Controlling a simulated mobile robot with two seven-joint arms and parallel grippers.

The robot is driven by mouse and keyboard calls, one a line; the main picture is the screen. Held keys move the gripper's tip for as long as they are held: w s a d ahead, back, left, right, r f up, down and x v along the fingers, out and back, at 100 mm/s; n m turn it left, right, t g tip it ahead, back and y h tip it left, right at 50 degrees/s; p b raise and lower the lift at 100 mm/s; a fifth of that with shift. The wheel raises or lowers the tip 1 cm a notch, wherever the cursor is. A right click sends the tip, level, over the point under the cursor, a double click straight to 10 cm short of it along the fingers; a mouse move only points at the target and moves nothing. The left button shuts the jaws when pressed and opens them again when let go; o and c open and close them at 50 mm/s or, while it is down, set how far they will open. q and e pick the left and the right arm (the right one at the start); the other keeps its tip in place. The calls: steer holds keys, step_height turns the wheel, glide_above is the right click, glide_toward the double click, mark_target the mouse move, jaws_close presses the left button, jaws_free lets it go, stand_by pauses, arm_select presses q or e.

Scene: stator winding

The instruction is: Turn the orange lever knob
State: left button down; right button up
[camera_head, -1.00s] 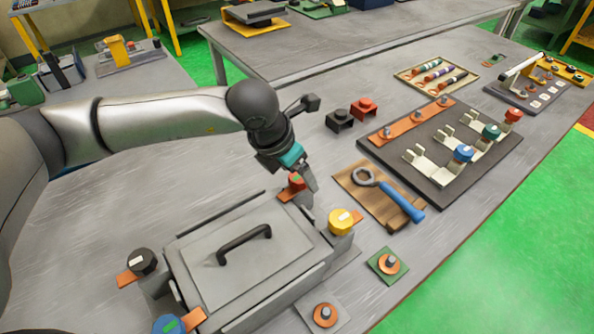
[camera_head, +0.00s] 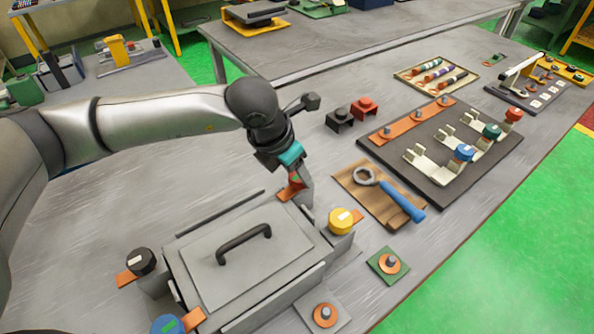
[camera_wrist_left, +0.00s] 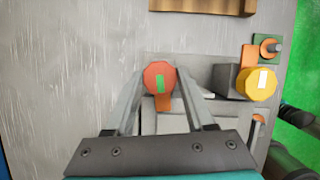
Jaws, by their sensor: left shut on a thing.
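The orange-red lever knob (camera_head: 295,181), with a green mark on top, stands at the far corner of the grey lidded box (camera_head: 205,262). In the left wrist view the knob (camera_wrist_left: 150,72) sits between my two fingertips, its orange lever (camera_wrist_left: 164,103) pointing down toward my wrist. My left gripper (camera_head: 302,190) is shut on the knob from above. The fingers partly hide the knob in the head view. My right gripper is not in view.
A yellow knob (camera_head: 341,221), a black knob (camera_head: 141,261) and a blue knob (camera_head: 168,325) stand at the box's other corners. A blue-handled wrench (camera_head: 402,202) lies on a wooden board to the right.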

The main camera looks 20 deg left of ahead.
arm_select(q)
steer(key=shift+m+b, duration=0.3)
steer(key=shift+c, duration=1.3)
jaws_free()
steer(key=shift+r, duration=0.1)
steer(key=p+v, duration=0.1)
steer(key=v, duration=1.4)
steer(key=shift+a, duration=0.2)
